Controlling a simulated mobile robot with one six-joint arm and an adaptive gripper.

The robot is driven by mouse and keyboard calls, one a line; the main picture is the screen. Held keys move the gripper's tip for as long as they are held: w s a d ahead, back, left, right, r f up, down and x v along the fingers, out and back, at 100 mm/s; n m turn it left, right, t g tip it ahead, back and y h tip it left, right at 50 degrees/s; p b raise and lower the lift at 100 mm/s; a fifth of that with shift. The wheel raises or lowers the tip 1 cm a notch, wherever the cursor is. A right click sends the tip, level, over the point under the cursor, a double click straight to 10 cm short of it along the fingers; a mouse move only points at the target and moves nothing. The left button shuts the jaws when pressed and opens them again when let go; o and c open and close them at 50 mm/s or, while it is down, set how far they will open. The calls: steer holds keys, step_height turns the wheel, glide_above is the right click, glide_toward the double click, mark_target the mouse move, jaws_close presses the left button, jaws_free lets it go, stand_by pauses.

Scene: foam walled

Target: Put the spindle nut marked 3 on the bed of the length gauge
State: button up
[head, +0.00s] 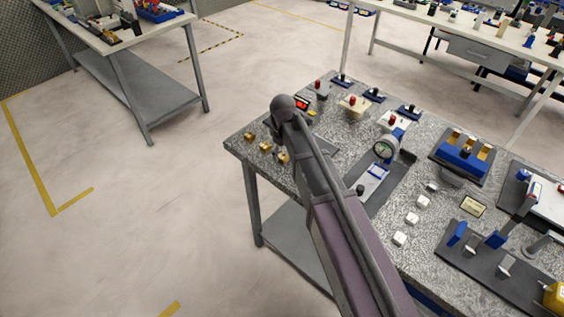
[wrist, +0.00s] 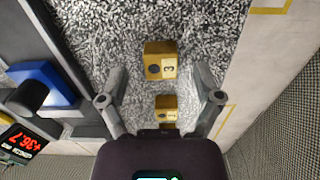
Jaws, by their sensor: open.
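The spindle nut marked 3 (wrist: 161,60) is a brass-coloured block with a dark round hole, lying on the speckled bench top in the wrist view. My gripper (wrist: 161,82) is open, its fingers either side of the view and nothing held between them. The nut shows ahead of and between the fingertips, apart from both. A device with a red digital readout (wrist: 20,143), a blue block (wrist: 42,84) and a dark bed (wrist: 50,25) stands at the left; it appears to be the length gauge. In the head view its readout (head: 301,103) shows beside my arm, which hides part of it.
A second brass nut (wrist: 166,103) lies close to the marked one, between the fingers. Several brass nuts (head: 265,147) line the bench's left edge. A dial gauge (head: 385,148) and white blocks (head: 411,218) stand right of my arm. The bench edge is close by.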

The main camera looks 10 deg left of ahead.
steer(key=shift+f+b, duration=0.45)
steer(key=shift+f, duration=0.25)
jaws_close()
